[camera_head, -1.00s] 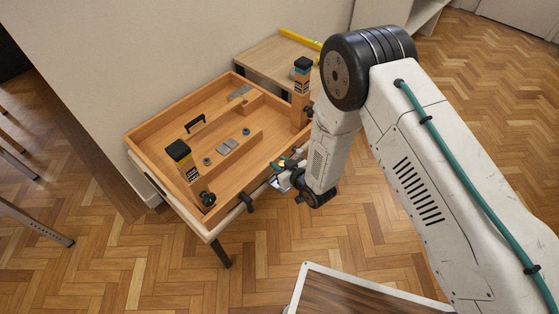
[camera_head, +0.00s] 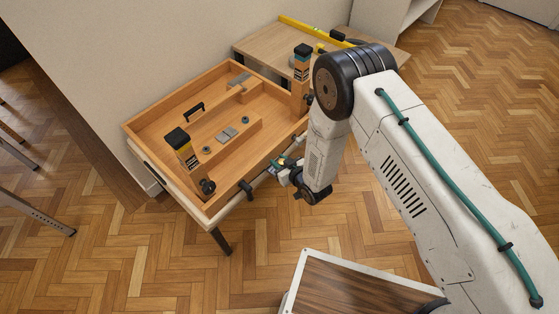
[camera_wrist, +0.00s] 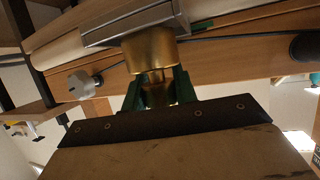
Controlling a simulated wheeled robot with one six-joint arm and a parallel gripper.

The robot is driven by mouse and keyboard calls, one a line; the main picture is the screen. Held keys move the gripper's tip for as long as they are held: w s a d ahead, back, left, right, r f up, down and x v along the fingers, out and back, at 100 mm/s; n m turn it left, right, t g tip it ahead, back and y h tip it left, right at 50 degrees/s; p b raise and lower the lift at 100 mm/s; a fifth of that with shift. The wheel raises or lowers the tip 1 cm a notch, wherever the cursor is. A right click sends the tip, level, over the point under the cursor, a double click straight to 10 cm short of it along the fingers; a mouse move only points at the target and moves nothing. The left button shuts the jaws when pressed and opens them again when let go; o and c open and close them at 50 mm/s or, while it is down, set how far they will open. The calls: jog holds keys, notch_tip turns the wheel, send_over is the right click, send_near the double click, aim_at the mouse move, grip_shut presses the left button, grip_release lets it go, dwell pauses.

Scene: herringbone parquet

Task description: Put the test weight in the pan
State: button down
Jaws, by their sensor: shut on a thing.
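My gripper (camera_wrist: 158,90) has green fingers and is shut on a brass test weight (camera_wrist: 151,50) in the wrist view. The weight stands out beyond the fingertips, its wide end close to a grey metal edge (camera_wrist: 128,22); I cannot tell whether they touch. In the head view my gripper (camera_head: 284,166) is at the front long side of the wooden tray table, by its rim. The weight is too small to make out there. I cannot pick out the pan for certain in either view; the grey metal piece may be part of it.
The tray table (camera_head: 213,211) holds two black-capped wooden posts (camera_head: 184,150) (camera_head: 301,75), grey plates (camera_head: 227,134) and a black handle (camera_head: 194,111). Black knobs stick out at its front. A side table (camera_head: 262,47) with a yellow level (camera_head: 308,30) stands behind.

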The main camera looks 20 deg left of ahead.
jog(key=shift+f, duration=0.25)
jog(key=c, duration=0.7)
grip_release()
jog(key=shift+r, duration=4.95)
jog(key=v, duration=0.7)
jog(key=shift+s+d, duration=0.2)
jog(key=shift+d, duration=0.1)
